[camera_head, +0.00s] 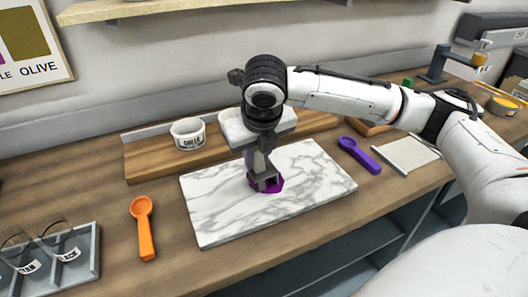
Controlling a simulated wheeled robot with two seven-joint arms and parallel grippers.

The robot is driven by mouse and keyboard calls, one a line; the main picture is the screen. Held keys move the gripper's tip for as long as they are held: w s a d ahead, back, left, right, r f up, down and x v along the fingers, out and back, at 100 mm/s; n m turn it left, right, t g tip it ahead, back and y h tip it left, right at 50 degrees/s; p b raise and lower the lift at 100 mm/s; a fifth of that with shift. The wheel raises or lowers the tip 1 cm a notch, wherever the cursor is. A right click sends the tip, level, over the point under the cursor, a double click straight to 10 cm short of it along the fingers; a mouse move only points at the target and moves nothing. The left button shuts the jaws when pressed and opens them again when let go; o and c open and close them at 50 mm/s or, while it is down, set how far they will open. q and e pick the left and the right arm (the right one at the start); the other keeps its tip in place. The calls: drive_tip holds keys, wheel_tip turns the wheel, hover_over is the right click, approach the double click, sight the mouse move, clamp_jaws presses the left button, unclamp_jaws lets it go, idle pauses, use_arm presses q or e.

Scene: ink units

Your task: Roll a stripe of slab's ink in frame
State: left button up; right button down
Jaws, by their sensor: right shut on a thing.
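A white marble slab (318,175) with grey veins lies on the wooden worktop. A purple patch of ink (278,188) shows near its middle. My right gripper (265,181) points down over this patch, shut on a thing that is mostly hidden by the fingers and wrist. A pale flat panel with a thin border (411,154), possibly the frame, lies to the right of the slab. My left gripper is not in view.
An orange scoop-like tool (146,228) lies left of the slab and a purple one (361,156) right of it. A labelled white bowl (188,134) stands on a wooden board (150,160) behind. A grey tray (88,266) with glass dishes sits front left.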

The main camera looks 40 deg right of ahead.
drive_tip(key=shift+a+f, duration=0.1)
drive_tip(key=shift+a, duration=0.35)
drive_tip(key=shift+w+r, duration=0.1)
drive_tip(key=shift+r, duration=3)
